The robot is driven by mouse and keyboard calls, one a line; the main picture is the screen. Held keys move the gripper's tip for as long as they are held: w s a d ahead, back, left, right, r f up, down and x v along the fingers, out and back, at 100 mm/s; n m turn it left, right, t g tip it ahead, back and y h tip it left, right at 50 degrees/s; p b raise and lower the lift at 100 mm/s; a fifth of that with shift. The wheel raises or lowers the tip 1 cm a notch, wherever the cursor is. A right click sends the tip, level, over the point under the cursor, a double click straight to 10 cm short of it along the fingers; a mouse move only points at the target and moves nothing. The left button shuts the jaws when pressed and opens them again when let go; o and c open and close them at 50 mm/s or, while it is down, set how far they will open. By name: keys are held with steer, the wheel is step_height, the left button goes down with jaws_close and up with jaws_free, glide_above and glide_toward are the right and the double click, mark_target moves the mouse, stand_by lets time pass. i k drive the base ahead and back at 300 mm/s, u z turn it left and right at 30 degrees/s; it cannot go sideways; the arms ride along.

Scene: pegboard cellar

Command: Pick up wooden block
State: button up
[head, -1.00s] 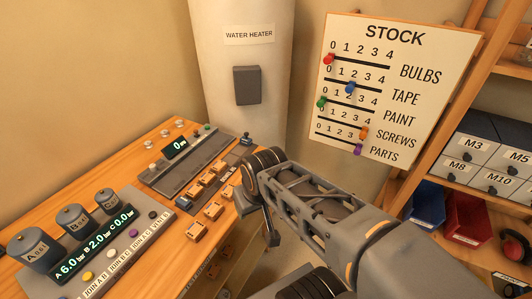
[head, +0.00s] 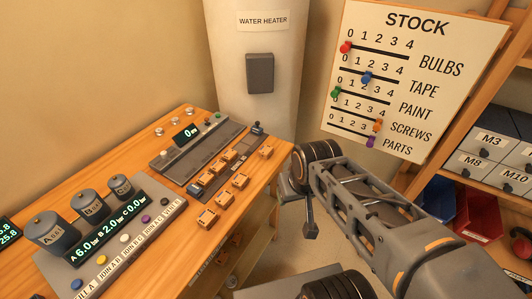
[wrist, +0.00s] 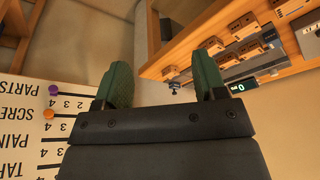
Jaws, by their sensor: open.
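Several small orange-brown blocks (head: 240,180) sit in two rows on the wooden bench in the head view. One more block (head: 267,152) sits apart, nearer the bench's right edge. Blocks also show at the upper right of the wrist view (wrist: 243,24). I cannot tell which of them is the wooden block. My gripper's green fingers (wrist: 160,82) are spread apart with nothing between them in the wrist view. The gripper is off the right side of the bench, apart from the blocks. In the head view its fingers are not clearly visible.
The bench (head: 150,225) also carries a grey panel with canisters (head: 55,232) and a slider console (head: 190,150). The water heater (head: 258,45) stands behind. The stock board (head: 400,80) and shelves with drawers (head: 485,165) are on the right. Floor shows beside the bench.

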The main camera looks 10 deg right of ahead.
mark_target(266, 151)
steer(key=u, duration=4)
steer(key=k, duration=0.95)
steer(key=z, duration=1.3)
